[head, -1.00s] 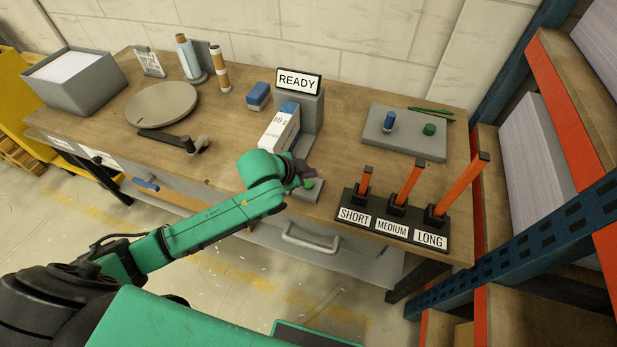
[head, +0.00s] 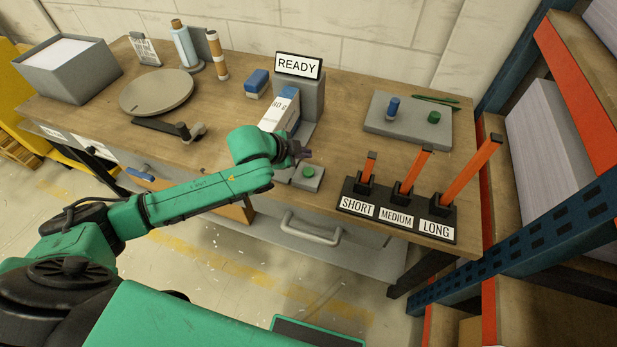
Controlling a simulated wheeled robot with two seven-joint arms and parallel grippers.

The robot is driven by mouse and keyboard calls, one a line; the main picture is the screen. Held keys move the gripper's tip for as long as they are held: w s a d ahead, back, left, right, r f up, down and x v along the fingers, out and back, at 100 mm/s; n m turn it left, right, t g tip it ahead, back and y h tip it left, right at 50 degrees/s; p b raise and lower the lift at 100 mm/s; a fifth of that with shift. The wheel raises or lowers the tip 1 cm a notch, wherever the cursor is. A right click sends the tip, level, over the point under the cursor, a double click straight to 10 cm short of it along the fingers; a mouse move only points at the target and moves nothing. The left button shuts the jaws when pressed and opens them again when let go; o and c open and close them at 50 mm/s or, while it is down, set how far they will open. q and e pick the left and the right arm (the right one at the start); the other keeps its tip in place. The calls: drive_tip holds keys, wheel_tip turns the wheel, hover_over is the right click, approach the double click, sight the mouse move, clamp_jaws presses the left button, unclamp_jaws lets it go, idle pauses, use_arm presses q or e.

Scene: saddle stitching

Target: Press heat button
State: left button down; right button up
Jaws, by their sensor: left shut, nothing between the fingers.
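The heat button appears as a green round button (head: 308,171) on a small grey box (head: 312,182) at the table's front edge. My left gripper (head: 304,154) is shut and empty. It hangs just behind and above the button in the picture, apart from it. The grey machine with the READY sign (head: 299,65) stands behind, with a white block labelled 80 g (head: 281,110) at its front. My right gripper is not in view.
A black rack (head: 398,210) with orange-handled tools labelled SHORT, MEDIUM and LONG stands right of the button. A grey plate (head: 407,138) with a blue and a green knob lies behind it. A round grey disc (head: 156,92) and a grey bin (head: 68,68) are at left.

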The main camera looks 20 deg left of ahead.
sight(305, 173)
use_arm(q)
wheel_tip(305, 173, down, 4)
drive_tip(key=shift+r+b, duration=0.1)
drive_tip(key=shift+b, duration=1)
drive_tip(key=shift+f, duration=0.35)
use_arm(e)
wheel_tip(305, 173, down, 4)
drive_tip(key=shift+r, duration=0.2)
use_arm(q)
drive_tip(key=shift+f, duration=0.15)
drive_tip(key=shift+f, duration=0.25)
drive_tip(key=shift+f, duration=0.55)
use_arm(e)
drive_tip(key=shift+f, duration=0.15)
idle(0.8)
use_arm(q)
drive_tip(key=shift+r+p, duration=0.9)
drive_tip(key=shift+r, duration=0.05)
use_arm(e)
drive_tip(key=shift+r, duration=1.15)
use_arm(q)
drive_tip(key=shift+r, duration=0.1)
